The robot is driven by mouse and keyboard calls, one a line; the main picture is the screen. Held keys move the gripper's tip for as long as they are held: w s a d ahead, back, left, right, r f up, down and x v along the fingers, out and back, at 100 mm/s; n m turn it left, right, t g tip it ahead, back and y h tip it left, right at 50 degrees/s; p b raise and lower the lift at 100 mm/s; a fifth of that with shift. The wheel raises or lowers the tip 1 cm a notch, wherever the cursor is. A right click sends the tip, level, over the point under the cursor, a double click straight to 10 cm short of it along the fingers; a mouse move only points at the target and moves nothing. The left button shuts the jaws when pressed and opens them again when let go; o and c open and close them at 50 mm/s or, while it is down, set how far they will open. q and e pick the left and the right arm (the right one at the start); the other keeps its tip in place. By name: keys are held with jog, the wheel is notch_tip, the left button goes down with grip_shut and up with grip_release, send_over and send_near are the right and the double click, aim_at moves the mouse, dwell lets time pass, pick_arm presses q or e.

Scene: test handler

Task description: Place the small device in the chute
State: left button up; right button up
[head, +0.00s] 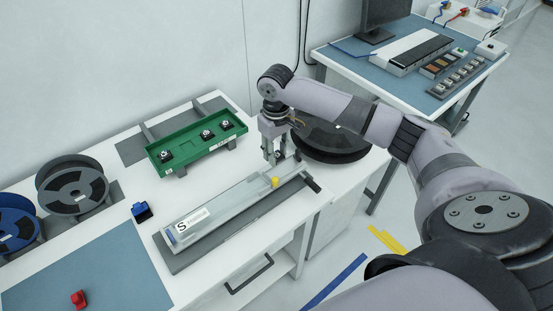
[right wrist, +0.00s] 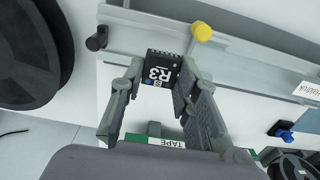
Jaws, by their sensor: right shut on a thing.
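My right gripper (head: 278,160) is shut on a small black device (right wrist: 162,68) with pins and the marking R3. In the right wrist view the device sits between the two fingertips of the right gripper (right wrist: 160,75). The chute, a long grey metal channel (head: 240,199) with an "S" label, lies on the white table. It also shows in the right wrist view (right wrist: 250,50). The gripper is at the chute's far right end, near the yellow knob (head: 275,182). The device appears over or beside the chute edge; I cannot tell its height. My left gripper is not in view.
A green tray (head: 160,148) with three small devices stands behind the chute. A black reel (head: 335,142) lies right of the gripper. A second table (head: 345,62) stands behind.

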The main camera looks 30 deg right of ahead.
aim_at(276, 172)
notch_tip(276, 172, down, 4)
jog(key=shift+f+p, duration=0.1)
jog(key=shift+p, duration=0.3)
jog(key=shift+f, duration=0.2)
jog(key=shift+f, duration=0.1)
jog(key=shift+f, duration=0.15)
jog(key=shift+f, duration=0.35)
jog(key=o, duration=1)
jog(key=shift+o, duration=0.2)
